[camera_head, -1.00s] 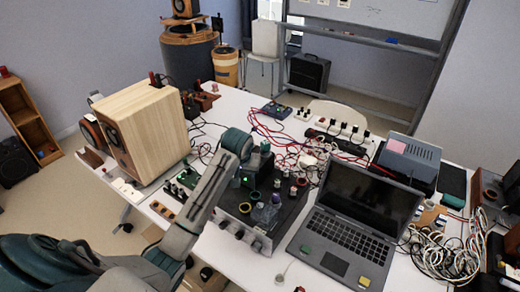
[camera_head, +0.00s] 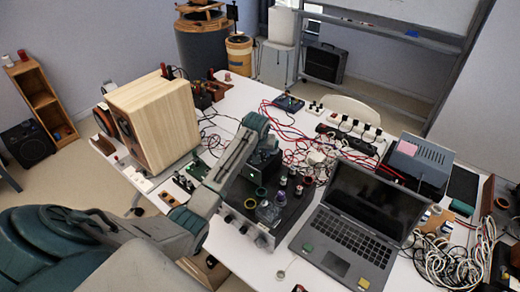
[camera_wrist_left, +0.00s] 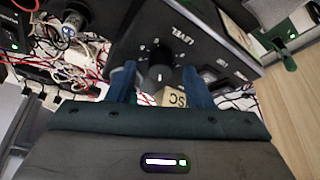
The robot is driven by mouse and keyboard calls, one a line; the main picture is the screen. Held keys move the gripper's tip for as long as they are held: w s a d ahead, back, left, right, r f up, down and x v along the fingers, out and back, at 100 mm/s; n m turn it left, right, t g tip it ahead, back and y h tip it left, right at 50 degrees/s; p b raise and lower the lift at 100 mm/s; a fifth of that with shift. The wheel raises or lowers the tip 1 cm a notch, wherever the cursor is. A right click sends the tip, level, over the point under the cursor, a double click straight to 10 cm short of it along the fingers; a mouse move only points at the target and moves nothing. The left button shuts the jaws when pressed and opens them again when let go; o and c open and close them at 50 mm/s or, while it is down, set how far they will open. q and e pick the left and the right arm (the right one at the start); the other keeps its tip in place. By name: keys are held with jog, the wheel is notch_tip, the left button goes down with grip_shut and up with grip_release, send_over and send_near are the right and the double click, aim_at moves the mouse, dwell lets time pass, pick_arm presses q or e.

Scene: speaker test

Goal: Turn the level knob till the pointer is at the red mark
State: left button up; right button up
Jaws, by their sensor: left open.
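The level knob (camera_wrist_left: 159,76) is a dark round knob on a black panel with the word LEVEL (camera_wrist_left: 182,38) beside it, in the left wrist view. Small pale marks show around the knob. A pale line shows on it, but I cannot make out a red mark. My left gripper (camera_wrist_left: 158,83) is open, with one blue finger on each side of the knob. I cannot tell whether the fingers touch it. In the head view my left gripper (camera_head: 268,140) is at the black box (camera_head: 262,168) with a green light, and my arm hides part of it. My right gripper is out of view.
A small block marked SC (camera_wrist_left: 175,97) shows close to the right finger. A wooden speaker (camera_head: 155,120) stands left of my arm. An open laptop (camera_head: 355,230) is to the right. Tangled red cables (camera_head: 300,140) lie behind the box, and small jars (camera_head: 270,208) stand in front.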

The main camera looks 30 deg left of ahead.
pick_arm(q)
jog(key=shift+f, duration=0.3)
jog(key=shift+w+f, duration=0.1)
jog(key=shift+c, duration=0.3)
jog(key=c, duration=0.9)
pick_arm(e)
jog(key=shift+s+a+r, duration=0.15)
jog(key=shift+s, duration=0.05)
pick_arm(q)
jog(key=shift+a+m, duration=0.1)
jog(key=shift+m, duration=0.2)
